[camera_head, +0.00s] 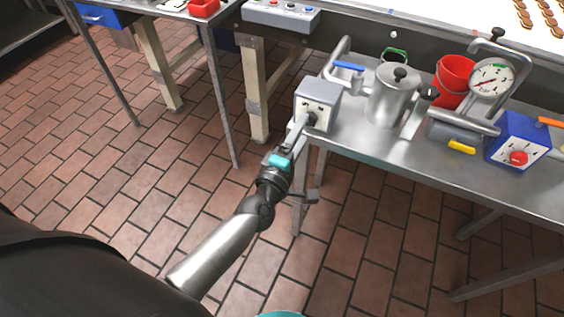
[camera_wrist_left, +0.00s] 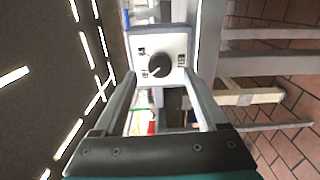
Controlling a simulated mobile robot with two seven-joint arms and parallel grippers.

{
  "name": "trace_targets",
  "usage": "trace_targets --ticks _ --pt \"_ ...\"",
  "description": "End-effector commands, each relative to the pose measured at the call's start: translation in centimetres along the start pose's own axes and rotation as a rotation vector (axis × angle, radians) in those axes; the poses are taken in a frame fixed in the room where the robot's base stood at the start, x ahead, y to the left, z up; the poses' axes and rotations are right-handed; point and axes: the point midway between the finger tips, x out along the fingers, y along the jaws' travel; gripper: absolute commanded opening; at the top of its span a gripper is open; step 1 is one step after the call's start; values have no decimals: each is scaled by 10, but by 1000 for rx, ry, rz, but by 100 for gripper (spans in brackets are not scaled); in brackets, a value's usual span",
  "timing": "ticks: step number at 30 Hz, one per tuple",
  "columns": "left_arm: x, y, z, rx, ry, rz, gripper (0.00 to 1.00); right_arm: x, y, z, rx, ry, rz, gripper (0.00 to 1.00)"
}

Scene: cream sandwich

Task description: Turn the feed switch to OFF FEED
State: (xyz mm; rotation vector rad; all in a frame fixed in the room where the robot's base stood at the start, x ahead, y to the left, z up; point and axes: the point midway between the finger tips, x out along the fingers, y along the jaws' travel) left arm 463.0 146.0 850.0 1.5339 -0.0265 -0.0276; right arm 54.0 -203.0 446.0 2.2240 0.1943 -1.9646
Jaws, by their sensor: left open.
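The feed switch looks to be the grey box (camera_head: 318,92) at the left end of the steel bench. In the left wrist view its pale face (camera_wrist_left: 178,46) carries a round black knob (camera_wrist_left: 160,66) with small labels around it, too small to read. I cannot tell clearly which label the knob points to. My left gripper (camera_head: 304,123) is open in front of this face. In the wrist view its two fingers reach towards the face on either side of the knob, and nothing is held. I cannot tell whether they touch the box. My right gripper is not in view.
On the bench (camera_head: 378,148) stand a steel pot (camera_head: 391,98), a red bucket (camera_head: 454,80), a pressure gauge (camera_head: 491,79) and a blue box with a red knob (camera_head: 518,157). A blue-handled valve (camera_head: 349,66) is behind the grey box. Tiled floor is open to the left.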

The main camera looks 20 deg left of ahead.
Motion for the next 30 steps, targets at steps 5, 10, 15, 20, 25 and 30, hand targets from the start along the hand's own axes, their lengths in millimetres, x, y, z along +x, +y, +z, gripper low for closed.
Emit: trace_targets --ticks 5,10,15,20,25,30 --pt "-36 -1 0 1 0 -4 74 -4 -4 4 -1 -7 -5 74" --pt "-68 -1 0 1 -1 -4 74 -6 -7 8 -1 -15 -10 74" --pt "-96 -1 0 0 0 -4 74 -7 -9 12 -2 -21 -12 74" --pt "-113 0 0 -1 0 -2 74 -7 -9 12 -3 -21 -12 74" --pt "-119 0 0 -1 1 0 74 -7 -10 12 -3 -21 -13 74" --pt "-120 0 0 -1 1 0 74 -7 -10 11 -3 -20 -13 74"
